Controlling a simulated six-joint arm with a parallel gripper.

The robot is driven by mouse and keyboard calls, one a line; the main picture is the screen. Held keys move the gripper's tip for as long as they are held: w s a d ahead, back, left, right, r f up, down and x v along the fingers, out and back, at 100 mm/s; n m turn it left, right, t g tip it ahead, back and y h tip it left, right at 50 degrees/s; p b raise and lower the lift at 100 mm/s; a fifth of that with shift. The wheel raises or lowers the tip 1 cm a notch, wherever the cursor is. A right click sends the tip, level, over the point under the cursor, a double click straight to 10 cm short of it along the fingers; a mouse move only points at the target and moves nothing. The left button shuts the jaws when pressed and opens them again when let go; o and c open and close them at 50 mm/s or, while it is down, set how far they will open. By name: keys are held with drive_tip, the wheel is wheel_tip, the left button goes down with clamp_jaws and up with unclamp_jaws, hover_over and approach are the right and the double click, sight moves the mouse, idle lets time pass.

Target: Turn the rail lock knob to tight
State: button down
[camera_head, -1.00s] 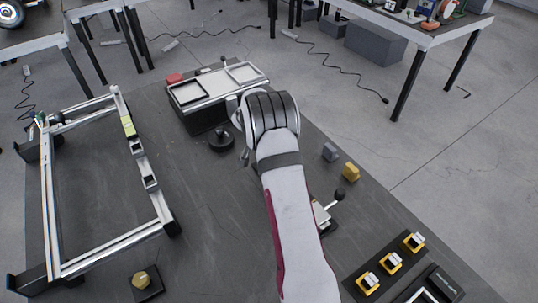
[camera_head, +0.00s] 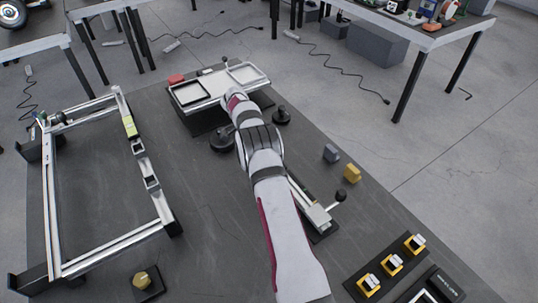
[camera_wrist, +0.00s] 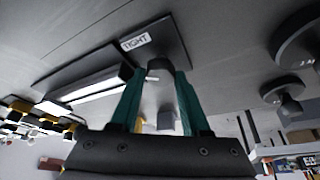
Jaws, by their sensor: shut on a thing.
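In the wrist view, the dark lock knob (camera_wrist: 160,66) sits on a dark plate (camera_wrist: 174,40) beside a white label (camera_wrist: 136,42) reading TIGHT. My gripper (camera_wrist: 160,74) has its two teal fingers closed on the knob's sides. The fingers hide part of the knob, and I cannot tell which way it points. In the camera_head view, my arm covers the knob and the fingers. A metal rail with a ball-ended lever (camera_head: 318,216) shows just right of my forearm; its pale bar (camera_wrist: 95,82) runs beside the plate in the wrist view.
Two black round knobs (camera_head: 222,140) (camera_head: 281,116) stand near the pale twin-tray fixture (camera_head: 215,88). Grey and yellow blocks (camera_head: 352,173) lie to the right. A metal frame (camera_head: 48,215) fills the left. Yellow-based switches (camera_head: 392,263) sit at front right. The table between frame and arm is clear.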

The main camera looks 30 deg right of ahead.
drive_tip(key=shift+f+m+g+y, duration=0.1)
drive_tip(key=shift+m+g+y, duration=0.25)
drive_tip(key=shift+m, duration=0.85)
drive_tip(key=shift+a, duration=0.1)
drive_tip(key=shift+c, duration=1.9)
unclamp_jaws()
